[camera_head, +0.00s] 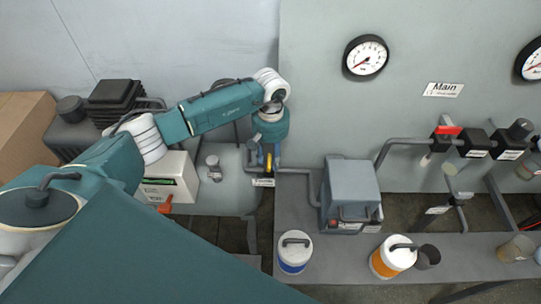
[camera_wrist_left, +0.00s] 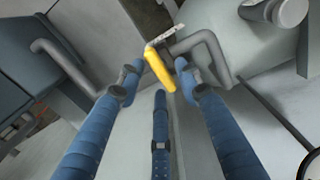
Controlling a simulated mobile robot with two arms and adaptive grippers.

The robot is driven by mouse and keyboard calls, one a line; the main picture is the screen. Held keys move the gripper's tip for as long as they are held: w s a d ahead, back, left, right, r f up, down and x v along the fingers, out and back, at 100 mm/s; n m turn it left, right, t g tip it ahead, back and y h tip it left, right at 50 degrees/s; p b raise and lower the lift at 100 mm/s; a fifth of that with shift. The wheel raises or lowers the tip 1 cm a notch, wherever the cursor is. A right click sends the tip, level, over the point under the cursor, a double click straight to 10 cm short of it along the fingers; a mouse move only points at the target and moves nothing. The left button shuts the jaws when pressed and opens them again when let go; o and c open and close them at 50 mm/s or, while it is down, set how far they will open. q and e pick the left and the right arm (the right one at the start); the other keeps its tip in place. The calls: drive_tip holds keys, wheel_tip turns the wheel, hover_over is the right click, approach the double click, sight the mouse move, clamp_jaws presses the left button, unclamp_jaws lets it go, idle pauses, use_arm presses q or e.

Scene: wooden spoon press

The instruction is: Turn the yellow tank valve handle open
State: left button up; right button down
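The yellow tank valve handle (camera_wrist_left: 159,69) is a short bar on a grey pipe in the left wrist view. It also shows small in the head view (camera_head: 269,162), just above a white label plate (camera_head: 263,182). My left gripper (camera_wrist_left: 160,82) has blue fingers spread apart, with the handle between their tips. I see gaps on both sides of the handle, and contact is not visible. In the head view my left gripper (camera_head: 268,154) reaches down from above, and its fingers partly hide the valve. My right gripper is not in view.
Grey pipes (camera_wrist_left: 208,50) run close beside the handle. A grey box (camera_head: 350,182) stands right of the valve. Blue (camera_head: 294,255) and orange (camera_head: 385,263) canisters stand at the front. A gauge (camera_head: 366,57) and a "Main" valve with a red handle (camera_head: 447,130) are on the right.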

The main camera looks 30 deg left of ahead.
use_arm(q)
clamp_jaws()
drive_tip(key=shift+f+n+b, duration=0.1)
drive_tip(key=shift+n+b, duration=0.5)
drive_tip(key=shift+b, duration=0.05)
drive_tip(key=n+b, duration=0.3)
drive_tip(key=shift+a, duration=0.15)
drive_tip(key=n+b, duration=0.2)
drive_tip(key=n, duration=0.1)
drive_tip(key=shift+a+n, duration=0.1)
drive_tip(key=shift+n, duration=0.3)
drive_tip(key=n+b, duration=0.3)
drive_tip(key=n, duration=0.2)
drive_tip(key=shift+s+a, duration=0.1)
drive_tip(key=shift+a, duration=0.05)
drive_tip(key=shift+s+n+b, duration=0.1)
drive_tip(key=shift+n+b, duration=0.65)
drive_tip(key=shift+n, duration=1.65)
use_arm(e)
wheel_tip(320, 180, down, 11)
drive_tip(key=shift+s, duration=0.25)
use_arm(q)
drive_tip(key=shift+r, duration=0.2)
